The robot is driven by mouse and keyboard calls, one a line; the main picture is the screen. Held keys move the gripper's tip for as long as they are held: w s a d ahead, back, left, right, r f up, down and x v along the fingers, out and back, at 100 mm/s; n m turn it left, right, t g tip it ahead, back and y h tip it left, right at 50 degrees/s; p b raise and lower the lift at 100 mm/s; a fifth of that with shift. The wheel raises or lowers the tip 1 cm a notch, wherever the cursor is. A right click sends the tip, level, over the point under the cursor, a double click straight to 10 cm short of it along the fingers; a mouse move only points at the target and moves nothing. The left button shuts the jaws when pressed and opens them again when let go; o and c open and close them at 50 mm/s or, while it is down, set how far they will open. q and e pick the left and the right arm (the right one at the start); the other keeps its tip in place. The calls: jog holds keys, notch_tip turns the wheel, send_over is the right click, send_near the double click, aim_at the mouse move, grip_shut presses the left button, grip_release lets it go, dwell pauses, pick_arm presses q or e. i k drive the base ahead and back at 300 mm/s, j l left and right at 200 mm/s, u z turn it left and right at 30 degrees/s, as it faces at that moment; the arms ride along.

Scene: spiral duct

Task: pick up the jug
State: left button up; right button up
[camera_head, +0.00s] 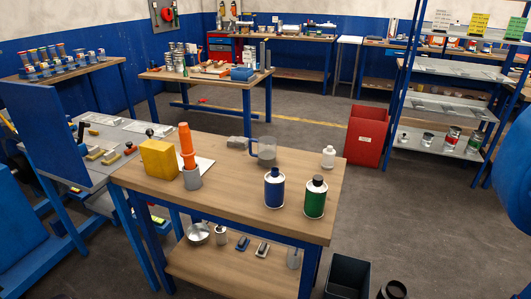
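Neither of my grippers shows in the head view.
A green bottle (315,197) and a white bottle (328,157) stand right of the jug. A yellow block (158,158), an orange cone-like piece (186,147) and a grey cup (192,178) stand to its left. A red bin (366,136) stands behind right.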

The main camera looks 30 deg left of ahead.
aim_at(262, 151)
jog(key=i, duration=0.3)
jog(key=i+u, duration=0.3)
jog(key=i+l+u, duration=0.2)
jog(key=i+u, duration=0.15)
jog(key=i, duration=0.15)
